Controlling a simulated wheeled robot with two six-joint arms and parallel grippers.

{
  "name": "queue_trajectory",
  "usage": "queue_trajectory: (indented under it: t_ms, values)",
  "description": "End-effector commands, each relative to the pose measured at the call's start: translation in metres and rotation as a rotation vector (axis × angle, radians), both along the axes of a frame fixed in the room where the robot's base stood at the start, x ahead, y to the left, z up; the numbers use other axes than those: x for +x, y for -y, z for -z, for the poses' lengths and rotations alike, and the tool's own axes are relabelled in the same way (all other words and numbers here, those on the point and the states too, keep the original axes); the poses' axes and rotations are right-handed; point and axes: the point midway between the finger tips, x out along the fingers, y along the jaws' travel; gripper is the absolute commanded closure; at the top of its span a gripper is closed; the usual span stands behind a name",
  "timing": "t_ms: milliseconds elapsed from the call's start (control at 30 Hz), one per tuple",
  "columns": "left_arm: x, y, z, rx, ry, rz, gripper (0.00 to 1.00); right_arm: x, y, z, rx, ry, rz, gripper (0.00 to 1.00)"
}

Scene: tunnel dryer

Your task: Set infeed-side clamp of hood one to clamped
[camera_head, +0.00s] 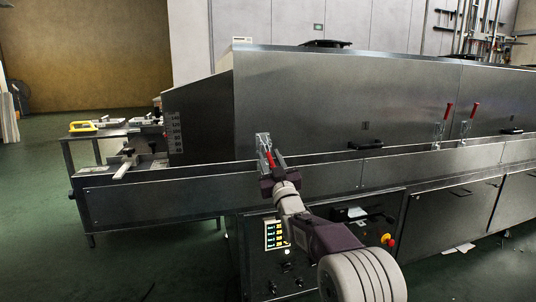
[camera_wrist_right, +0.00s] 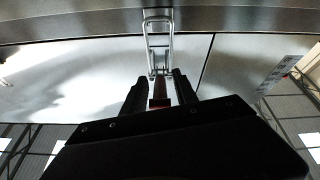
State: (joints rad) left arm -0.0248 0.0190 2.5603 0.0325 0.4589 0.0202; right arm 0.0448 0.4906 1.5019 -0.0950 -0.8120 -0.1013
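The infeed-side clamp (camera_head: 263,141) of hood one is a metal toggle clamp with a red handle (camera_head: 269,158), on the lower front of the grey hood (camera_head: 330,100). Its handle points down and outward towards my right gripper (camera_head: 273,168). In the right wrist view the clamp's wire loop (camera_wrist_right: 158,38) stands up against the metal front. There the dark red handle (camera_wrist_right: 160,90) lies between the two black fingers of my right gripper (camera_wrist_right: 160,86). The fingers are apart; whether they touch the handle I cannot tell. My left gripper is not in view.
Two more clamps with upright red handles (camera_head: 447,111) (camera_head: 474,109) stand further right. A black hood handle (camera_head: 366,146) is right of my gripper. Below are a control panel (camera_head: 277,235) and a red emergency button (camera_head: 388,239). The infeed table (camera_head: 100,140) is at left.

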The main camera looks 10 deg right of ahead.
Motion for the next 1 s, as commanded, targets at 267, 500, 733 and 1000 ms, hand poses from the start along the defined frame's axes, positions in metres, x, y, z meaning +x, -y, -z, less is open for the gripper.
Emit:
queue_trajectory:
  t_ms: [267,500,733,1000]
  values:
    - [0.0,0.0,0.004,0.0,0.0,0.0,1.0,0.018,-0.001,-0.006,0.001,-0.001,0.0,0.65]
    - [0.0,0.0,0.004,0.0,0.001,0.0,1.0,0.018,-0.001,-0.007,0.001,-0.001,0.0,0.71]
    - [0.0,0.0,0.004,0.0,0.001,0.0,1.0,0.018,-0.001,-0.007,0.0,-0.001,-0.001,1.0]
    - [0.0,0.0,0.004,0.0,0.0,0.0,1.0,0.018,-0.001,-0.006,0.0,-0.002,-0.001,1.0]
